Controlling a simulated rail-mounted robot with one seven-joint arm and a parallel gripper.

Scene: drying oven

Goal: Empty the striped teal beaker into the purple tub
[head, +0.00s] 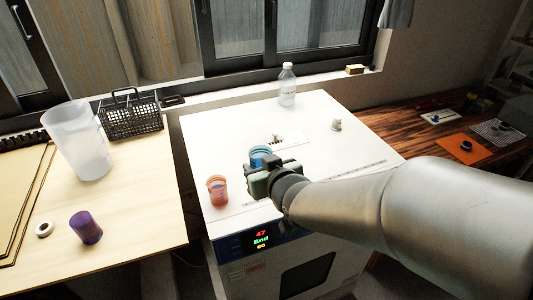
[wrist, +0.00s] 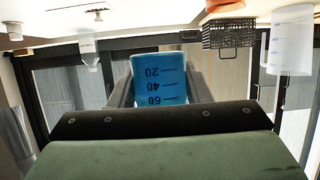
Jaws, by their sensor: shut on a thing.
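The teal beaker (head: 260,152) with dark graduation stripes is at the front middle of the white oven top, roughly upright. My gripper (head: 262,168) is shut on it from the near side and partly hides it. In the wrist view, which is upside down, the beaker (wrist: 160,80) sits between both fingers with its 20, 40 and 60 marks showing. I cannot tell whether its base touches the oven top or what is inside. The purple tub (head: 86,228) stands on the pale wooden table at left, apart from my gripper.
An orange cup (head: 217,190) stands just left of my gripper. A tall clear beaker (head: 77,142), a black basket (head: 132,114) and a tape roll (head: 44,229) are on the left table. A bottle (head: 287,85) stands at the oven's back. A gap separates table and oven.

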